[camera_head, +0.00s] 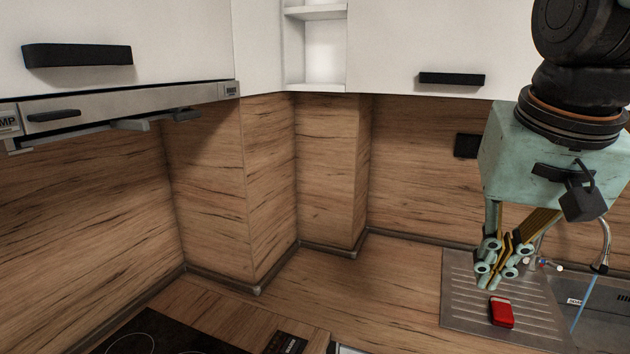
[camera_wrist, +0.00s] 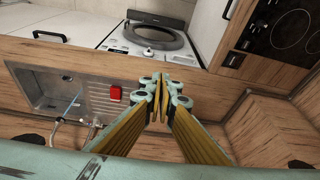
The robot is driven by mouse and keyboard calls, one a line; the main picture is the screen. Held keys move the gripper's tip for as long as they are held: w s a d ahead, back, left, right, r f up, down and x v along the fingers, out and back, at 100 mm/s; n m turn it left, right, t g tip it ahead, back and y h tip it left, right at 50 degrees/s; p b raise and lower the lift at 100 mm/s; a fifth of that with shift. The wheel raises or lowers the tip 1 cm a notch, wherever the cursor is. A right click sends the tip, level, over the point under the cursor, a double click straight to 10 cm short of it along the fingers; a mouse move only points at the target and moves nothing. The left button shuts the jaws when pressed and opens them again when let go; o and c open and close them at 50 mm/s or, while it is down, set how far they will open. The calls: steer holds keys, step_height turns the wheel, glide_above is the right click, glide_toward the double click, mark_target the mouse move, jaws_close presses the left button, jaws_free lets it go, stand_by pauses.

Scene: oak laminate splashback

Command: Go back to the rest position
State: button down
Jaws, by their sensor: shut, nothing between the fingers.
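My gripper (camera_head: 503,268) hangs at the right of the head view, pointing down above the ribbed drainboard. Its fingers are together with nothing between them. In the wrist view my gripper (camera_wrist: 162,88) also shows shut, over the wooden worktop. A small red object (camera_head: 502,312) lies on the drainboard (camera_head: 460,300), just below and apart from the fingers in the head view. The red object also shows in the wrist view (camera_wrist: 115,93), left of the fingers.
The sink basin (camera_head: 605,310) and its tap (camera_head: 606,235) are at the right. A black hob (camera_head: 150,335) is at the lower left. White wall cupboards (camera_head: 420,40) and a range hood (camera_head: 120,112) hang above. The worktop (camera_head: 370,285) between hob and drainboard is clear. A washing machine (camera_wrist: 150,35) shows in the wrist view.

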steer(key=s+a+f+n, duration=0.2)
steer(key=s, duration=0.5)
steer(key=s+a+f+n, duration=0.1)
steer(key=s+a+f, duration=0.1)
steer(key=s, duration=0.4)
steer(key=shift+s+f+n+y, duration=0.3)
steer(key=shift+s+n, duration=0.05)
steer(key=shift+n, duration=0.05)
steer(key=c, duration=3.3)
jaws_free()
steer(key=shift+c, duration=0.2)
